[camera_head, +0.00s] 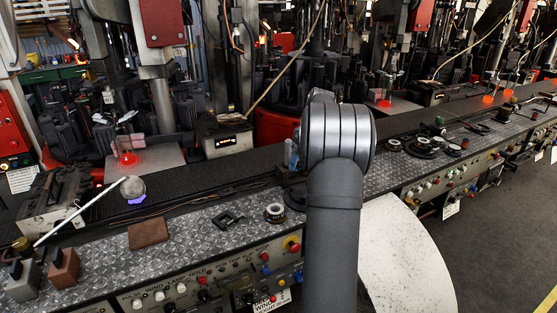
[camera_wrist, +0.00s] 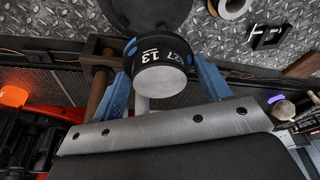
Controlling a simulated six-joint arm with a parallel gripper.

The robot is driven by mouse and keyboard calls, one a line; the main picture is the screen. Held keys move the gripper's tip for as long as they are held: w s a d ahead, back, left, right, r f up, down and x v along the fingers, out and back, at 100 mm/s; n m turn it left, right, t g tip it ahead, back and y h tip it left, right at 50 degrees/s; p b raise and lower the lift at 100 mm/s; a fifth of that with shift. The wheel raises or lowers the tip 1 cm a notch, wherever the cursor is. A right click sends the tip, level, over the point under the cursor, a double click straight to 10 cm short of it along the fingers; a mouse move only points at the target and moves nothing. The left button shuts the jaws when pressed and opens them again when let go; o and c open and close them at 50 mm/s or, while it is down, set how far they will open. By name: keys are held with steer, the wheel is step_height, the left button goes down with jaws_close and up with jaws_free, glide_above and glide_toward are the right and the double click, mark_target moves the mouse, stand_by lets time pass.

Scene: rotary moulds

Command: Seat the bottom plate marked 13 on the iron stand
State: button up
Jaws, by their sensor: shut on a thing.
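The bottom plate (camera_wrist: 158,80) marked 13 is a short dark cylinder with a pale grey end face and white figures, 13 and 27, on its side. My gripper (camera_wrist: 165,66) is shut on it, with a blue finger on either side. In the head view my arm hides the plate; only a bit of blue finger (camera_head: 290,154) shows left of my wrist. A rusty brown post with a crosspiece (camera_wrist: 99,85), which looks like the iron stand, is just left of the plate in the wrist view. I cannot tell whether they touch.
A dark round disc (camera_wrist: 150,8) lies on the tread-plate bench (camera_head: 195,232) near the plate. A pale ring (camera_head: 274,212), a black square frame (camera_head: 227,220) and a brown block (camera_head: 149,233) lie to the left. Machines stand behind the dark belt.

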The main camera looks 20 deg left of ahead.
steer(key=shift+d+r, duration=0.15)
steer(key=shift+d, duration=0.4)
steer(key=shift+d+r, duration=0.15)
steer(key=shift+d, duration=0.35)
steer(key=shift+f, duration=4.45)
steer(key=shift+f, duration=0.3)
steer(key=shift+s+f, duration=0.15)
steer(key=shift+f, duration=0.65)
steer(key=o, duration=1.2)
steer(key=shift+d, duration=0.1)
steer(key=shift+s+f, duration=0.1)
steer(key=shift+o, duration=0.2)
steer(key=v, duration=1.8)
steer(key=shift+r, duration=0.3)
